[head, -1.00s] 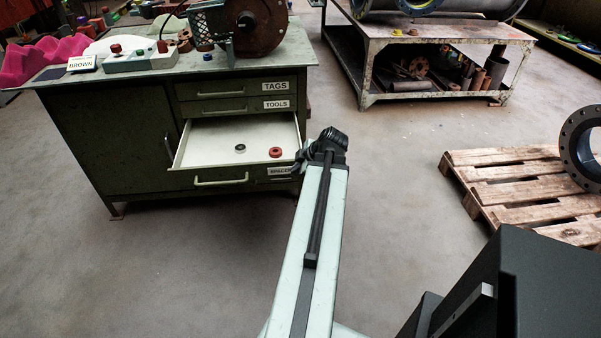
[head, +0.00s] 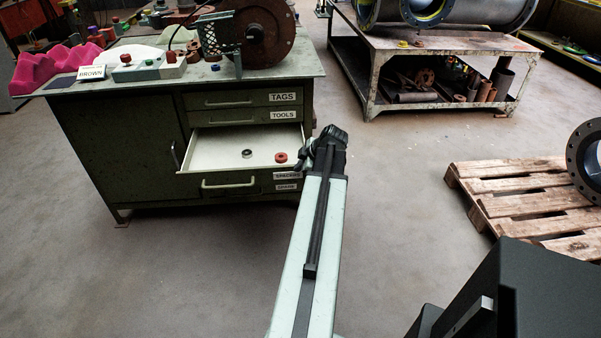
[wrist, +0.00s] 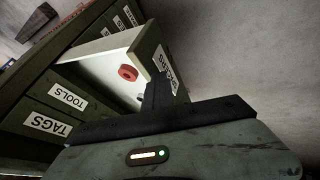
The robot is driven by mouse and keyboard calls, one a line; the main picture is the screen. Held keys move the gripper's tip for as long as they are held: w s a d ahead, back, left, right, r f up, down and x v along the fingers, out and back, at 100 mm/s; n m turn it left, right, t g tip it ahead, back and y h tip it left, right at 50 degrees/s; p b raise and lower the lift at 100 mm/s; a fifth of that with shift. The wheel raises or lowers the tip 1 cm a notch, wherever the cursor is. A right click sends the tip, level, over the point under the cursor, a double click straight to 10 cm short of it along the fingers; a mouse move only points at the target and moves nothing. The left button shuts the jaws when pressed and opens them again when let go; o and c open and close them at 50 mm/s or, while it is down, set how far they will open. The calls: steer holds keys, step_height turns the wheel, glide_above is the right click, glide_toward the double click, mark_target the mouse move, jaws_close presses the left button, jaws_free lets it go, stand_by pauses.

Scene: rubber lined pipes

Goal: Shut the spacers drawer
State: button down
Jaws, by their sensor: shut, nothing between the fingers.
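The spacers drawer (head: 222,150) stands pulled out of the green cabinet, with a white inside and a bar handle (head: 228,183) on its front. It holds a red ring (head: 281,158) and a small dark ring (head: 247,153). The wrist view shows the drawer (wrist: 95,70), the red ring (wrist: 128,73) and part of the SPACERS label (wrist: 166,65). My gripper (head: 308,155) is shut and empty at the drawer's right front corner. In the wrist view my gripper (wrist: 157,85) overlaps the drawer front by the label; I cannot tell whether they touch.
The TAGS drawer (head: 240,101) and TOOLS drawer (head: 240,116) above are shut. A machine with a brown wheel (head: 264,38) stands on the cabinet top. A wooden pallet (head: 520,195) lies at the right, and a pipe table (head: 430,50) stands behind. The floor before the cabinet is clear.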

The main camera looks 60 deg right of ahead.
steer(key=w+d, duration=0.4)
steer(key=d, duration=0.3)
steer(key=w+d, duration=0.5)
steer(key=d, duration=0.2)
steer(key=w+d, duration=0.4)
steer(key=d, duration=0.3)
steer(key=shift+w+d, duration=0.3)
steer(key=shift+a, duration=0.1)
